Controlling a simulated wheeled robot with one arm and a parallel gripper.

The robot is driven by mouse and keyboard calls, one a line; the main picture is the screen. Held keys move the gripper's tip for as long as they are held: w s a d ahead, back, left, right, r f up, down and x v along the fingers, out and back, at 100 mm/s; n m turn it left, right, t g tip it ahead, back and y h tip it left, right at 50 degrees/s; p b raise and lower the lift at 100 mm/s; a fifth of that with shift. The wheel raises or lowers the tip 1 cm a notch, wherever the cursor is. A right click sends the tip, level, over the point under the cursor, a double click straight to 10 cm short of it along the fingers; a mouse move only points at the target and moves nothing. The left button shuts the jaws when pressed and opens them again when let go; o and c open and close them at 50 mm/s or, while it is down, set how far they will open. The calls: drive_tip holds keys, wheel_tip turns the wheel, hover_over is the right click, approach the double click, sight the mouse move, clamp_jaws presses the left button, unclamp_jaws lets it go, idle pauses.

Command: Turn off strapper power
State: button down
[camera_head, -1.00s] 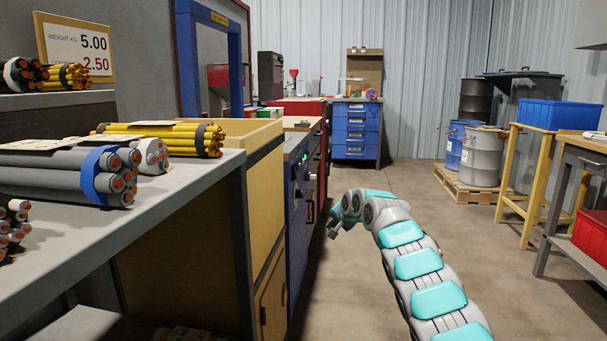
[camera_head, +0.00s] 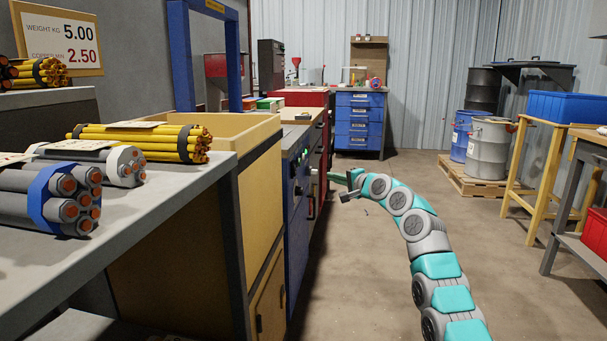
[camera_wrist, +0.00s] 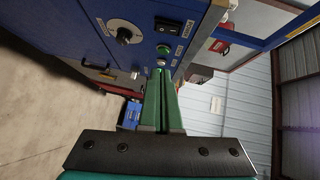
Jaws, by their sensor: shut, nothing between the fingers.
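The blue machine front (camera_head: 291,212) stands left of my arm in the head view, with small controls on it. In the wrist view its blue panel (camera_wrist: 85,30) carries a black dial (camera_wrist: 124,35), a black rocker switch (camera_wrist: 168,24), a green button (camera_wrist: 162,50) and a small pale button (camera_wrist: 161,62). The labels are too small to read. My gripper (camera_wrist: 160,74) has its green fingers shut and empty, pointing at the panel near the pale button. I cannot tell whether the tips touch it. In the head view my gripper (camera_head: 331,177) is beside the machine front.
A grey bench (camera_head: 200,175) with cable bundles (camera_head: 150,140) is at the left, beside a yellow bin (camera_head: 262,126). Blue drawers (camera_head: 360,127) stand at the back. A pallet (camera_head: 475,182) with drums and a yellow stand (camera_head: 530,165) are right.

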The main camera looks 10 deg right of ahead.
sight(294, 170)
drive_tip(key=s+a+p+x, duration=0.1)
drive_tip(key=a+p+x, duration=0.1)
drive_tip(key=x, duration=1.1)
drive_tip(key=shift+s+a+f+p, duration=0.2)
drive_tip(key=shift+a+p, duration=0.05)
drive_tip(key=shift+p, duration=0.5)
